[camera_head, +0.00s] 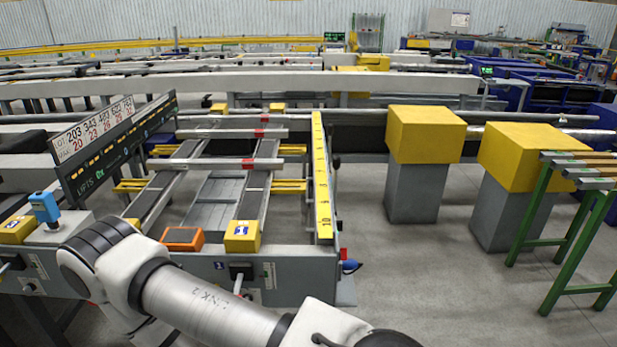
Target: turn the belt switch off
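A dark switch box (241,271) with a pale lever hanging down and a label beside it is on the grey front panel (292,276) of the runout table. A similar dark switch (12,263) shows at the far left of the panel. I cannot tell which one is the belt switch, and no marking shows whether either is on or off. One of my white arms crosses the lower middle from the bottom right and hides part of the panel between the switches. Neither gripper shows.
Two yellow-topped grey blocks (426,135) (528,155) and a green-framed stand (573,225) are at the right. Floor between table and blocks is clear.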

